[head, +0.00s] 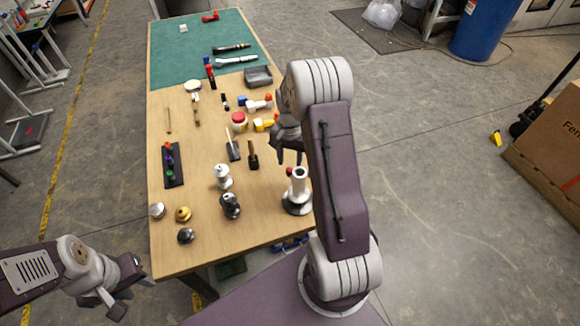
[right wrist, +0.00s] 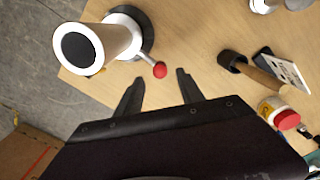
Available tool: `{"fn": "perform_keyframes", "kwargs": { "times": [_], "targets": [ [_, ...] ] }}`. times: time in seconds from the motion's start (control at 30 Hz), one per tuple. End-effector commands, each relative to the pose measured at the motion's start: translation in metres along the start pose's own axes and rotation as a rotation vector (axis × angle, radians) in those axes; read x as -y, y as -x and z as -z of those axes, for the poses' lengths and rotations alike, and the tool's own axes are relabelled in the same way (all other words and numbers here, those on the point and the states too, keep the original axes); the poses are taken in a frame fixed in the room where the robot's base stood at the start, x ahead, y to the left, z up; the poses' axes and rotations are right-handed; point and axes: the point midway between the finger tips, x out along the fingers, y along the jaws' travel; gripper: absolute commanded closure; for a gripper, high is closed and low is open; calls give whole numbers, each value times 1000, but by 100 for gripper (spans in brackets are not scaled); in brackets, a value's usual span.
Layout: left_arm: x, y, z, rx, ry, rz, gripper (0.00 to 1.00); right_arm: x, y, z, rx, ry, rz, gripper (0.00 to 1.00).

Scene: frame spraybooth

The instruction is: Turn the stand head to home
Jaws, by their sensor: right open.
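The stand (head: 299,190) is a white column on a dark round base near the table's right front edge. A lever with a red ball (head: 289,171) sticks out from its upper part. In the right wrist view the stand (right wrist: 105,38) is at the upper left, with its dark top facing the camera. The red ball (right wrist: 160,70) lies between and just beyond my right fingertips (right wrist: 160,79); contact cannot be told. My right gripper (head: 290,161) is open and empty above the stand. My left gripper (head: 134,297) is open and empty off the table's left front corner.
A white-topped tool (head: 222,177) and a dark knobbed piece (head: 231,206) stand left of the stand. Several round knobs, including a gold one (head: 183,214), lie at the front left.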

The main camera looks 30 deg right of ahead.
Motion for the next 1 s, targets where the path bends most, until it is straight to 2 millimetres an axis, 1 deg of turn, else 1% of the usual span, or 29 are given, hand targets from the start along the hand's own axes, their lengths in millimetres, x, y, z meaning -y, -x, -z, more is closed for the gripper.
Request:
{"fn": "perform_keyframes", "kwargs": {
  "times": [0.03, 0.13, 0.2, 0.3, 0.4, 0.83, 0.9, 0.93, 0.97, 1.0],
  "targets": [
    [0, -3, 0, 0, 0, 0, 64, 0, 11, 1, -5, 0, 3, 55],
    [0, -5, -1, 0, 0, 0, 64, 0, 32, 1, -5, 0, 3, 55],
    [0, -6, -1, 0, 0, 0, 64, 0, 43, 1, -3, 0, 2, 55],
    [0, -6, -1, 0, 0, 0, 64, -1, 52, 0, -1, 0, 0, 55],
    [0, -6, -1, 0, 0, 0, 64, -1, 55, 0, -1, 0, 0, 55],
    [0, -6, -1, 0, 0, 0, 64, 0, 54, 0, 0, 1, 0, 55],
    [0, -6, -1, 0, 0, 0, 64, 6, 56, -3, -5, 18, 3, 55],
    [0, -6, -1, 0, 0, 0, 64, 12, 61, -5, -15, 32, 9, 55],
    [0, -6, -1, 0, 0, 0, 64, 19, 68, -7, -29, 51, 18, 55],
    [0, -6, -1, 0, 0, 0, 64, 30, 80, -16, -47, 85, 31, 55]
  ]
}}
